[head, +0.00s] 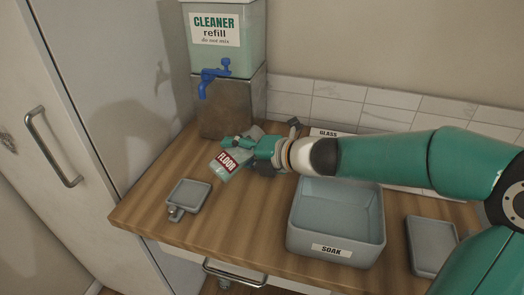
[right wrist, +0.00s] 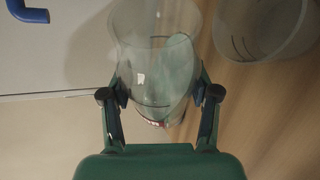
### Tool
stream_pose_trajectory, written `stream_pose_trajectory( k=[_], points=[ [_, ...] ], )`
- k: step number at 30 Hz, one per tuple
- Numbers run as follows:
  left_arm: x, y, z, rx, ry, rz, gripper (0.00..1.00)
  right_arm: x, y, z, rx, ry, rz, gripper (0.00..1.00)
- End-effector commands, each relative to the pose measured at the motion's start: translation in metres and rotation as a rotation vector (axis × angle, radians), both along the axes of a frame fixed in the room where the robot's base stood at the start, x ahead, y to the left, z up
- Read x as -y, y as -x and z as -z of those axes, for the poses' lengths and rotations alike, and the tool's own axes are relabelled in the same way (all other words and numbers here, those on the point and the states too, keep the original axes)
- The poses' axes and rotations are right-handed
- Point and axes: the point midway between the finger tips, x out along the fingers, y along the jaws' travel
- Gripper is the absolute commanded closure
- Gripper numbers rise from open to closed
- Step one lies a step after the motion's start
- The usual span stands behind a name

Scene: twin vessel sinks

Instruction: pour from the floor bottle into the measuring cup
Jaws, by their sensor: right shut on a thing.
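My right gripper (head: 243,146) is shut on the floor bottle (head: 222,167), a clear vessel with a red and white FLOOR label. It holds the bottle tilted over the left part of the wooden counter, in front of the metal stand. In the right wrist view the clear bottle (right wrist: 152,60) sits between both fingers (right wrist: 162,95), with greenish content showing inside. A second clear, round vessel (right wrist: 262,25) with dark marks is apart from it at the upper right; I cannot tell whether it is the measuring cup. My left gripper is out of view.
A cleaner refill tank (head: 225,55) with a blue tap (head: 212,78) stands on a metal stand (head: 230,108). A grey SOAK basin (head: 335,215) is at the counter's front. Square grey trays lie left (head: 188,193) and right (head: 432,245). A GLASS label (head: 326,132) shows behind my arm.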

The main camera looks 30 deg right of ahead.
Motion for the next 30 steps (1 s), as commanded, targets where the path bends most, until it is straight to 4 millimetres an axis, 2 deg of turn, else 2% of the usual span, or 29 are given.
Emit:
stream_pose_trajectory(
  k=[30],
  points=[
    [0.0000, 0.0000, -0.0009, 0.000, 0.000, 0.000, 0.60, -0.0001, -0.0002, -0.0023, -0.006, -0.062, 0.001, 0.96]
  ],
)
